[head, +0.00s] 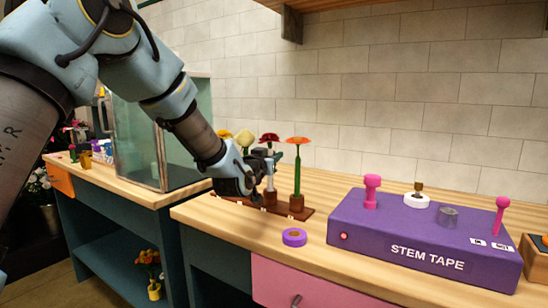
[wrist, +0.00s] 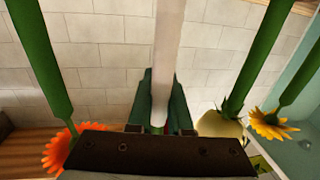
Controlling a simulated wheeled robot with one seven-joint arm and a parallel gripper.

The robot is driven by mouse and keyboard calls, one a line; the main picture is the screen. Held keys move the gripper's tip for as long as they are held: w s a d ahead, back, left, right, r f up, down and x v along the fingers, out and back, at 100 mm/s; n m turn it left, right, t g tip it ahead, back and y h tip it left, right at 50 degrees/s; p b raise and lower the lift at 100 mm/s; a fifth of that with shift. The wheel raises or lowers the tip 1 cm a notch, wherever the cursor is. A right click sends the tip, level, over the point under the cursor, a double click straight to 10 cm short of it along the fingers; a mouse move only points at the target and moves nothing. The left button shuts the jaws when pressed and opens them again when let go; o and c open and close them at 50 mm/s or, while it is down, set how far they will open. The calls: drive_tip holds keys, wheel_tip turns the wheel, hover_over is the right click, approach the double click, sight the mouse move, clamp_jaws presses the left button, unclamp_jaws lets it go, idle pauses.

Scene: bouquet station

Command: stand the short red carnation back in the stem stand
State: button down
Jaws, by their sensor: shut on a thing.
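The short red carnation (head: 269,138) is upright at the stem stand, its dark red head showing just above my gripper in the head view. My gripper (head: 262,168) is shut on its stem. In the wrist view a pale stem section (wrist: 168,55) runs between my gripper's fingers (wrist: 160,112); the bloom is hidden there. The stem stand (head: 308,212) is a long brown base with socket blocks on the counter. The carnation's lower end is over or in a socket; I cannot tell whether it is seated.
An orange flower (head: 297,141) stands in the stand to the right; a cream flower (head: 245,138) and a yellow-orange one (head: 224,134) are to the left. A purple tape roll (head: 294,237) lies in front. A purple stem tape box (head: 400,232) is at right.

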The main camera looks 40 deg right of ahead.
drive_tip(key=shift+f+b, duration=0.35)
drive_tip(key=shift+b, duration=0.25)
drive_tip(key=shift+c, duration=1)
unclamp_jaws()
drive_tip(key=shift+a, duration=0.1)
drive_tip(key=b+v, duration=0.3)
drive_tip(key=v, duration=0.5)
drive_tip(key=shift+s+a, duration=0.15)
drive_tip(key=shift+a, duration=0.2)
idle(0.4)
idle(0.7)
